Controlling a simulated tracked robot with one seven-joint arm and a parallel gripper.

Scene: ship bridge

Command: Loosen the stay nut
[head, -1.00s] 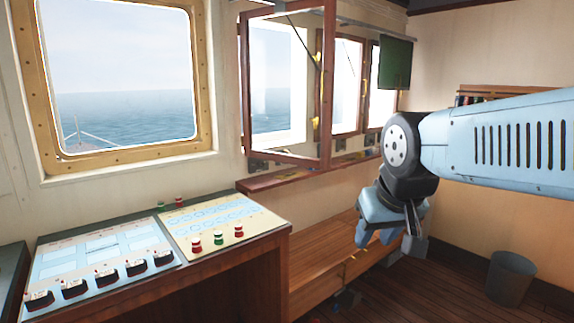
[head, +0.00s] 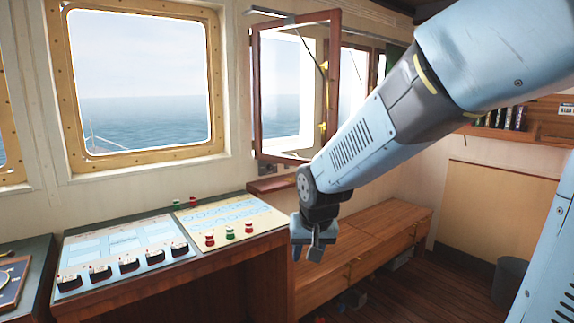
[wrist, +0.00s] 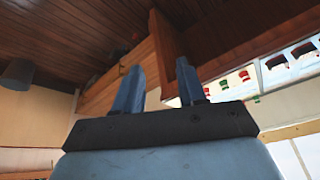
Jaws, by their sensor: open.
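The hinged window (head: 335,90) with a red-brown frame stands open on the far wall in the head view. A thin dark stay rod (head: 311,47) crosses its upper part. Small yellow fittings show by the frame, an upper one (head: 324,67) and a lower one (head: 322,127). I cannot tell which is the stay nut. My gripper (head: 307,250) is below the window, apart from it, pointing down beside the console's right end. In the wrist view its two blue fingers (wrist: 157,85) are apart with nothing between them. The wrist view shows no window stay.
The control console (head: 185,285) with red and green knobs stands left of my gripper. A wooden bench (head: 385,235) runs along the wall to the right. A sill ledge (head: 275,184) juts below the window. A grey bin (head: 508,275) is partly hidden by my body.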

